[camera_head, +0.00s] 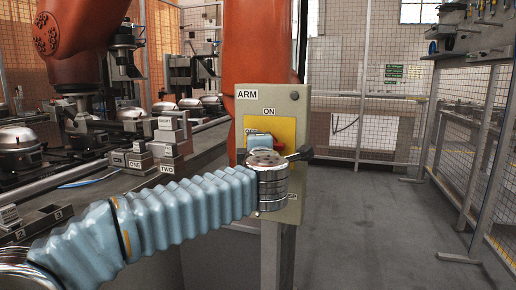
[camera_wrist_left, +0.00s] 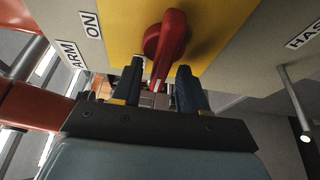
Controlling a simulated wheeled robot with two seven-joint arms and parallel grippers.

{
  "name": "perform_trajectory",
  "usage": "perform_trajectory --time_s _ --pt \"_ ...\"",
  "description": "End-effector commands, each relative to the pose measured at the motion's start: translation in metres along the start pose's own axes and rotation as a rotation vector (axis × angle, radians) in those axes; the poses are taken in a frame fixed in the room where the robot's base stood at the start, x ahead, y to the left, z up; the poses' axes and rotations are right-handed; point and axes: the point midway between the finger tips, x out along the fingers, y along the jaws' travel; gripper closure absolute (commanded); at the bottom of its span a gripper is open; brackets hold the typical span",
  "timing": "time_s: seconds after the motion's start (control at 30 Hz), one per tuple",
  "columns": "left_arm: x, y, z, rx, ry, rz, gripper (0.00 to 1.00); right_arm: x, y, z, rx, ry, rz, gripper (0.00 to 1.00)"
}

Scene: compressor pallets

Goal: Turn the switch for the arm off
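The red switch (camera_wrist_left: 166,40) sits on a yellow plate (camera_wrist_left: 120,18) in the left wrist view. Its handle points down in that view, not at the ON label (camera_wrist_left: 90,24). My left gripper (camera_wrist_left: 160,75) is open, with its dark fingers on either side of the handle's end. Gaps seem to show beside the handle; contact is unclear. In the head view, the panel marked ARM (camera_head: 285,98) stands at centre, with ON at the top of its yellow plate. My left wrist hides most of the switch there. My right gripper is not in view.
An orange robot arm (camera_head: 85,30) and round metal compressors (camera_head: 20,148) are at the left. A post carries the panel. A metal rod (camera_wrist_left: 292,95) stands out near a partly cut-off label in the left wrist view. Open floor (camera_head: 365,220) lies right, before mesh fencing.

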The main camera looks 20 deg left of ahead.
Motion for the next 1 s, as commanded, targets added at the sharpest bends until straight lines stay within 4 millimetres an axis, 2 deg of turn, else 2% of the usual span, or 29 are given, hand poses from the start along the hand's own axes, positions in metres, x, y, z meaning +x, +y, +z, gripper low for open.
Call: perform_trajectory --time_s 0.17,0.4,0.6,0.77,1.0 --pt "-0.023 -0.001 0.0 -0.001 -0.002 0.001 0.57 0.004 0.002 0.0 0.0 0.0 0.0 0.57" --pt "-0.083 -0.001 0.001 0.0 -0.005 0.002 0.57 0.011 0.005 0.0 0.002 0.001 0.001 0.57" --pt "-0.121 -0.001 0.001 0.0 -0.005 0.001 0.57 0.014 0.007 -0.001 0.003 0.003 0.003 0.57" --pt "-0.135 -0.001 0.001 0.0 -0.004 -0.001 0.57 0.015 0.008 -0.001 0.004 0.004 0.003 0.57" --pt "-0.137 -0.001 0.001 0.001 -0.002 -0.001 0.57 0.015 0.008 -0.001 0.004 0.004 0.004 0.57"
